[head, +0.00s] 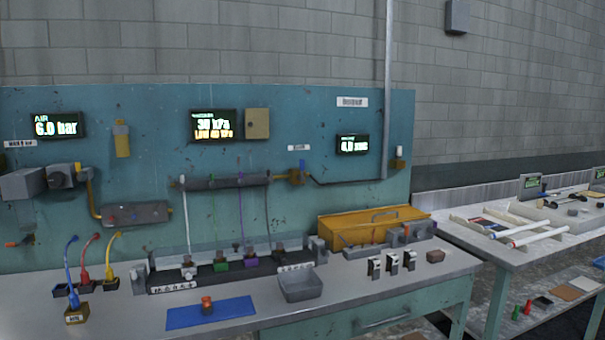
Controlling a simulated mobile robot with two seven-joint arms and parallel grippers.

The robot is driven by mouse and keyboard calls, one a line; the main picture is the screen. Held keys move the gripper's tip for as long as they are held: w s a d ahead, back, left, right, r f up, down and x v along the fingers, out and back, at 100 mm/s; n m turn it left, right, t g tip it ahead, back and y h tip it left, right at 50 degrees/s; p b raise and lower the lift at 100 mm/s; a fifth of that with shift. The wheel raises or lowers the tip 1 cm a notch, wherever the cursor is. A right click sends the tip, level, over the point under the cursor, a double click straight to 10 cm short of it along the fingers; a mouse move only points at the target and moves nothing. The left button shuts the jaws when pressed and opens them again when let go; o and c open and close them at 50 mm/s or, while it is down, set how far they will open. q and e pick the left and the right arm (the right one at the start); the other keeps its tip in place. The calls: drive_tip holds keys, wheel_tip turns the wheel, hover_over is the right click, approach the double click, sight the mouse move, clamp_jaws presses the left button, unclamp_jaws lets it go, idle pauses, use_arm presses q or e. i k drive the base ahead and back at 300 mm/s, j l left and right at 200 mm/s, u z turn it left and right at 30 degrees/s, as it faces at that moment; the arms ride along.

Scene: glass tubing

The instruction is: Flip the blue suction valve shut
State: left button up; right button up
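A grey suction manifold bar (225,182) is mounted on the teal back panel, below a screen (214,125) reading about 38 kPa with a yellow line under it. White, green, purple and dark lines hang from the bar. At its right end sits a brass fitting (296,175) with a small bluish part (302,163) on top, which may be the blue valve handle. It is too small to tell whether it is open or shut. Neither of my grippers is in view.
The bench holds a black rack (215,268), a grey bin (301,286), a blue mat (185,316), a yellow case (345,226), and blue, red and yellow cables at the left. A second bench (480,235) stands at the right. The air before the panel is clear.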

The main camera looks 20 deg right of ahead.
sight(300, 178)
drive_tip(key=i+l+u, duration=0.15)
drive_tip(key=l, duration=0.2)
drive_tip(key=i+l+u, duration=0.1)
drive_tip(key=i+l, duration=0.15)
drive_tip(key=i+l+u, duration=0.15)
drive_tip(key=l, duration=0.3)
drive_tip(key=i+l+u, duration=0.1)
drive_tip(key=l, duration=0.3)
drive_tip(key=i, duration=0.1)
